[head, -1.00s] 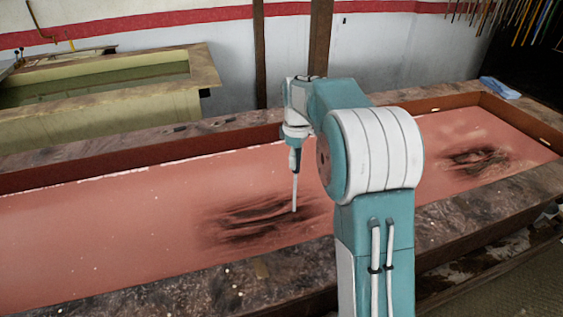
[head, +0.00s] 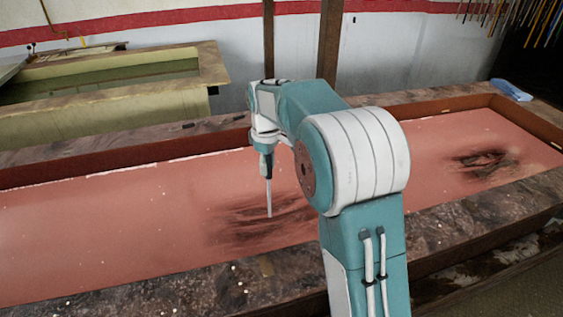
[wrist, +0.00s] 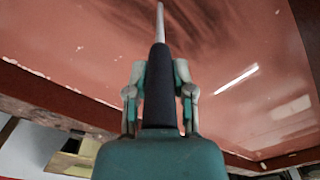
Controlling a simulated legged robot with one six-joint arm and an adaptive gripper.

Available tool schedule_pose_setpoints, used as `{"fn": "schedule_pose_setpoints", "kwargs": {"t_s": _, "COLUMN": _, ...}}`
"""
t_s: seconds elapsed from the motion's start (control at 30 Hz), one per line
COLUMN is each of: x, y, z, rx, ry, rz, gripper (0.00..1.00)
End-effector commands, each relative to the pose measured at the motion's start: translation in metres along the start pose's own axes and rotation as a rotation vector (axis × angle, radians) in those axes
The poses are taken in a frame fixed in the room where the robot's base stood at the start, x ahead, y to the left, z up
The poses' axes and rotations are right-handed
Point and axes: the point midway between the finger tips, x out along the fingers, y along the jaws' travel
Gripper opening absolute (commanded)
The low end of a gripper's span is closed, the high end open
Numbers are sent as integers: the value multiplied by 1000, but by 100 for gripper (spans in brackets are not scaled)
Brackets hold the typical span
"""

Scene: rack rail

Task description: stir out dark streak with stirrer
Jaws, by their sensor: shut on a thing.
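My gripper (wrist: 160,98) is shut on the stirrer (wrist: 159,75), which has a dark handle and a pale thin rod. In the head view the stirrer (head: 269,190) points down, its tip at the dark streak (head: 240,225) in the pink liquid. Whether the tip is under the surface I cannot tell for certain. The streak is a smudge of several dark lines, partly hidden on its right by my arm. A second dark patch (head: 485,160) with a darker core lies at the right end of the trough. The wrist view also shows dark streaking beyond the rod (wrist: 200,20).
The long trough has a brown inner wall (head: 100,163) and a wide stained stone rim (head: 200,290). A yellowish tank (head: 120,115) stands behind on the left. A blue cloth (head: 511,90) lies on the far right rim. Two brown posts stand behind the trough.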

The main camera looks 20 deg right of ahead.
Motion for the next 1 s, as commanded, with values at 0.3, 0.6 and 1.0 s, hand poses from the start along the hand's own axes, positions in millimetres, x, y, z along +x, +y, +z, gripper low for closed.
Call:
{"fn": "schedule_pose_setpoints", "kwargs": {"t_s": 0.3, "x": 0, "y": -32, "z": -31, "rx": -3, "ry": 1, "rz": 0, "gripper": 0}}
{"fn": "schedule_pose_setpoints", "kwargs": {"t_s": 0.6, "x": 0, "y": -61, "z": -58, "rx": -2, "ry": 0, "rz": 0, "gripper": 0}}
{"fn": "schedule_pose_setpoints", "kwargs": {"t_s": 1.0, "x": 0, "y": -45, "z": -42, "rx": 4, "ry": 0, "rz": 0, "gripper": 0}}
